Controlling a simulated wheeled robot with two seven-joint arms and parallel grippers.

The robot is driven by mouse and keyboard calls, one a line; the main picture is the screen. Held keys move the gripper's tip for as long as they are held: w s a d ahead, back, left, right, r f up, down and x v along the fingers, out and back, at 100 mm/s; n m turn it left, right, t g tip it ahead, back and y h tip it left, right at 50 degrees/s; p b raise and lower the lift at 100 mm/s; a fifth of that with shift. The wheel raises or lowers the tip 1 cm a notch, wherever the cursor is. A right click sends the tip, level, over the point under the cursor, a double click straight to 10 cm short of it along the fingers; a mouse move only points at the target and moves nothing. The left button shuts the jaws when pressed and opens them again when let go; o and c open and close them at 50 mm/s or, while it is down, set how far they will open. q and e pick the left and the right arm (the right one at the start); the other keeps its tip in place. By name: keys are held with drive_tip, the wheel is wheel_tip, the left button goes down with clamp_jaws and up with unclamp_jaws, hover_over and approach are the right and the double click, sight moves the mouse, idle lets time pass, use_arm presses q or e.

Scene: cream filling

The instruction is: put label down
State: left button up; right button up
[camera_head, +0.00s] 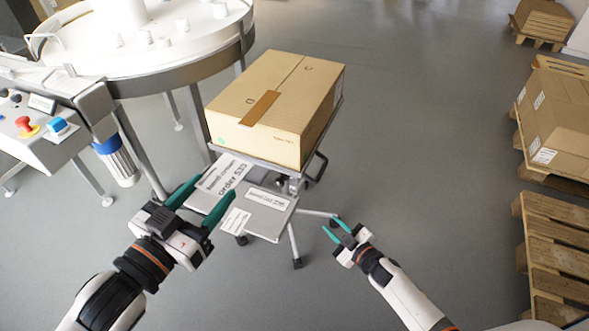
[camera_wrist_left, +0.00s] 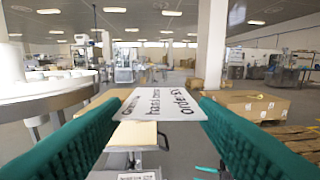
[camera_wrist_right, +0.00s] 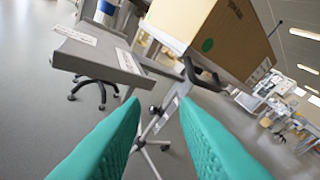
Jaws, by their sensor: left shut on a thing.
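My left gripper (camera_head: 205,193) is shut on a white label card (camera_head: 228,176) with printed text reading "order". The card is gripped by its sides and held above the small grey shelf (camera_head: 262,228). In the left wrist view the card (camera_wrist_left: 160,104) spans the gap between the green fingers. Two other labels lie on the shelf, a longer one (camera_head: 268,199) and a smaller one (camera_head: 236,221). My right gripper (camera_head: 336,229) is open and empty, to the right of the shelf; in the right wrist view nothing is between its fingers.
A closed cardboard box (camera_head: 275,95) sits on a stand behind the shelf. A round white machine table (camera_head: 160,50) and a control panel with a red button (camera_head: 27,127) are at left. Pallets with boxes (camera_head: 560,120) stand at right. The floor between is clear.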

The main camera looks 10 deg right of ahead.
sight(222, 175)
drive_tip(key=a+r+n+g+y, duration=0.25)
drive_tip(key=r+n+y, duration=0.2)
drive_tip(key=r, duration=0.45)
drive_tip(key=a+r+n+g+y, duration=0.1)
drive_tip(key=a+r+n+y, duration=0.25)
drive_tip(key=r+n, duration=0.45)
drive_tip(key=a+r+n+g+y, duration=0.2)
drive_tip(key=a+r+n+y, duration=0.15)
drive_tip(key=r, duration=0.75)
drive_tip(key=s+a+r+n+g, duration=0.5)
drive_tip(key=s+r+n+g, duration=0.2)
drive_tip(key=n, duration=0.1)
drive_tip(key=shift+t, duration=0.25)
drive_tip(key=a, duration=0.3)
drive_tip(key=w+a, duration=0.1)
drive_tip(key=a, duration=0.6)
drive_tip(key=shift+w+a, duration=0.15)
drive_tip(key=shift+a, duration=0.25)
drive_tip(key=shift+c, duration=0.6)
clamp_jaws()
use_arm(q)
drive_tip(key=o, duration=1)
